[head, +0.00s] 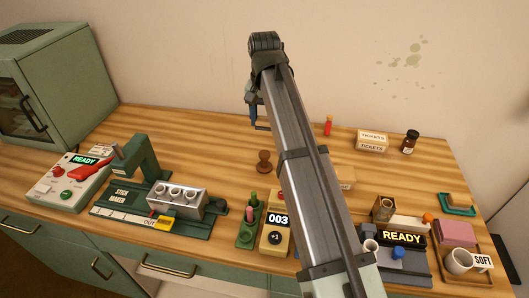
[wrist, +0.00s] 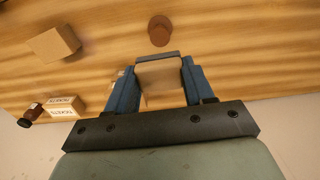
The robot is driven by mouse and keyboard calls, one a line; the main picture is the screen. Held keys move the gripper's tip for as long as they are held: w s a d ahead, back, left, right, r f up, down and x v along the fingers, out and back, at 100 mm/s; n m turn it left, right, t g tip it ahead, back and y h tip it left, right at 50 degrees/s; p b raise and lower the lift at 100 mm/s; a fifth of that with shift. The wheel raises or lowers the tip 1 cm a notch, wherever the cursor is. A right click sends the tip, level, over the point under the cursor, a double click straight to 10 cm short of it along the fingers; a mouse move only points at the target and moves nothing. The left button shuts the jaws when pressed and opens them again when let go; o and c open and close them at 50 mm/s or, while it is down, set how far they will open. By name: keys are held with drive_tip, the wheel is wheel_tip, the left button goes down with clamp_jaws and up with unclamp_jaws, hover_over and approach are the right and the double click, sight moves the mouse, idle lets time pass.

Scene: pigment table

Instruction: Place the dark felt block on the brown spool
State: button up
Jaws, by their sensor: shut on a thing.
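The brown spool (head: 264,161) stands upright on the wooden table, left of my arm in the head view. In the wrist view the spool (wrist: 160,30) shows beyond my fingertips, apart from them. My gripper (wrist: 158,78) has blue fingers and is shut on a tan block with a dark strip at its far edge, which looks like the dark felt block (wrist: 158,57). In the head view my gripper (head: 260,119) hangs above the table, behind and higher than the spool.
A tan box (head: 346,183) is partly hidden behind my arm; it also shows in the wrist view (wrist: 53,43). A green stamp machine (head: 140,160) stands left. The table around the spool is clear.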

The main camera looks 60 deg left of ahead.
sight(264, 153)
drive_tip(key=shift+f, duration=5)
drive_tip(key=o, duration=1)
drive_tip(key=shift+f, duration=0.1)
wheel_tip(264, 153, up, 12)
drive_tip(key=shift+r, duration=0.15)
